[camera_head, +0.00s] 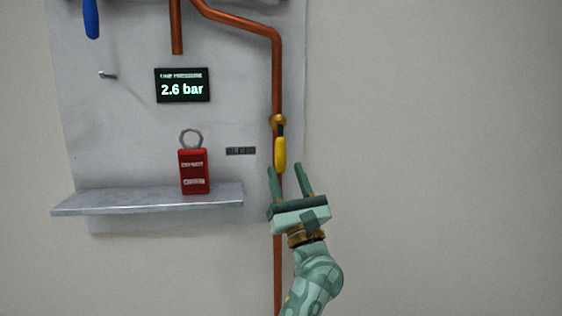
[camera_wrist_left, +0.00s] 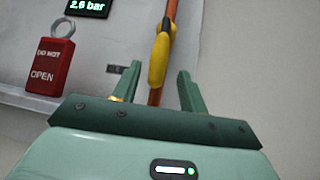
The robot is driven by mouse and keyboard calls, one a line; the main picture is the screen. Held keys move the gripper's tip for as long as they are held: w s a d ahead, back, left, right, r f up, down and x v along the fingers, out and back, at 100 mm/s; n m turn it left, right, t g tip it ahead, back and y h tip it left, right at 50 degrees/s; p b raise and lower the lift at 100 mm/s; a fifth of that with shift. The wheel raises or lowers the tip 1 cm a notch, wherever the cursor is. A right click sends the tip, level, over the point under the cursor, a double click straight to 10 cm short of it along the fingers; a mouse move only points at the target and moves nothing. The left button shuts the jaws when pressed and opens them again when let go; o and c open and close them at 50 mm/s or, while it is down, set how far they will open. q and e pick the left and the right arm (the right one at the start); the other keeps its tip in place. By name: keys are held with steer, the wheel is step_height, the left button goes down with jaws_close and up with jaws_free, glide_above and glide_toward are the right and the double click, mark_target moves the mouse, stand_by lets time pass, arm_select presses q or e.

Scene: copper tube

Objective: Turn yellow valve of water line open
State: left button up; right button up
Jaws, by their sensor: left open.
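The yellow valve handle (camera_head: 280,154) hangs from a brass valve body (camera_head: 278,120) on the vertical copper pipe (camera_head: 277,75), lying roughly along the pipe. My left gripper (camera_head: 285,167) is open and empty just below and in front of the handle, fingers pointing up. In the left wrist view the yellow handle (camera_wrist_left: 158,60) shows ahead, above and between the two open fingers (camera_wrist_left: 157,80), with the copper pipe (camera_wrist_left: 155,97) running down behind them. I cannot tell whether a finger touches the handle. My right gripper is not in view.
A red lockout tag reading "DO NOT OPEN" (camera_head: 194,171) stands on a grey shelf (camera_head: 100,202) at left. A pressure display (camera_head: 182,85) reads 2.6 bar. A small dark label (camera_head: 240,151) sits beside the valve. A hook (camera_head: 107,75) and a blue handle (camera_head: 91,18) are upper left. The wall at right is bare.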

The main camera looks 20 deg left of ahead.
arm_select(q)
steer(key=b+v, duration=0.1)
steer(key=v, duration=0.8)
steer(key=shift+s+d+f+b, duration=0.2)
steer(key=shift+b, duration=0.2)
